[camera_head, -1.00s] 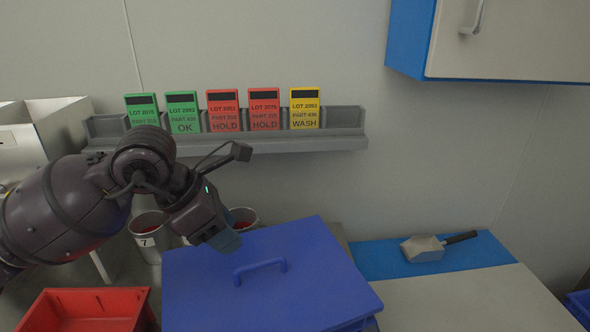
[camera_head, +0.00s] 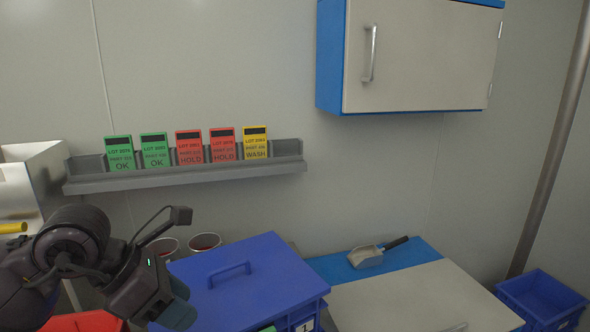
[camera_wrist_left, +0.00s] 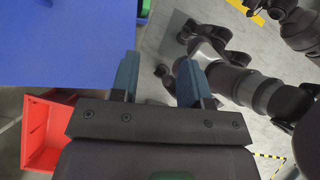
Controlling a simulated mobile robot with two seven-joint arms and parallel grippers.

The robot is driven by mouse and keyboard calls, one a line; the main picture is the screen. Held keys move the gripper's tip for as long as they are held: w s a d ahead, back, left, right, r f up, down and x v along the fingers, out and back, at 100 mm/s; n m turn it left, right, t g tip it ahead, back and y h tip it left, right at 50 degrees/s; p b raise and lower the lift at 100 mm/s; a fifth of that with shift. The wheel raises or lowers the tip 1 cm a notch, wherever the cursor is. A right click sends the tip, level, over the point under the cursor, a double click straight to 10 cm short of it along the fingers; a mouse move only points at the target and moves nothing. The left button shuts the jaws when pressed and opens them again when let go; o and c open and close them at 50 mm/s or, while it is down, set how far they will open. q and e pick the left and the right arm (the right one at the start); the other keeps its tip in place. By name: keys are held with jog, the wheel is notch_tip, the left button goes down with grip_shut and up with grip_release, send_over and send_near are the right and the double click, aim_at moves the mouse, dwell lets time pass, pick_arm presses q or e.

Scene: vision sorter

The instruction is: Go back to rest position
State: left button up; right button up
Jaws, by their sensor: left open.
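My left gripper (camera_head: 178,308) is low at the left in the head view, in front of the closed blue lidded box (camera_head: 262,275). In the left wrist view the two blue fingers of the left gripper (camera_wrist_left: 158,80) stand apart with nothing between them. The blue lid (camera_wrist_left: 60,40) is at the upper left there, close to the left finger. Dark links of my own body show at the right of that view. My right gripper cannot be made out in either view.
A grey wall rack (camera_head: 200,174) holds several green, red and yellow cards. A red bin (camera_wrist_left: 40,135) lies below the gripper. A scoop (camera_head: 366,257) lies on a blue mat. A wall cabinet (camera_head: 420,55) hangs above. A blue crate (camera_head: 540,298) stands at the right.

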pick_arm(q)
jog(key=s+d+r+n+h, duration=0.4)
jog(key=d+h, duration=0.3)
jog(key=h, duration=0.4)
jog(key=w+a+r+n+t+y, duration=0.1)
jog(key=w+a+n+t, duration=0.15)
jog(key=n+t, duration=0.6)
jog(key=w+a+r+n+t+y, duration=0.1)
jog(key=a+n+t, duration=0.3)
jog(key=n+t, duration=0.45)
jog(key=w+a+f+n+t+y, duration=0.1)
jog(key=a+f+n+y, duration=0.25)
jog(key=n+y, duration=0.3)
jog(key=a+f+n+t+y, duration=0.1)
jog(key=a+f+n+y, duration=0.25)
jog(key=n+y, duration=0.35)
jog(key=s+a+f+n+g+y, duration=0.3)
jog(key=f+n+g, duration=0.15)
jog(key=f, duration=0.25)
jog(key=s+a+f+n+g+y, duration=0.3)
jog(key=a+f+n+g, duration=0.15)
jog(key=f, duration=0.25)
jog(key=s+d+f+n+g+h, duration=0.35)
jog(key=s+f+g, duration=0.75)
jog(key=s, duration=0.5)
jog(key=w+f+t, duration=0.7)
jog(key=f+t, duration=0.2)
jog(key=f, duration=0.1)
jog(key=shift+w+f, duration=0.25)
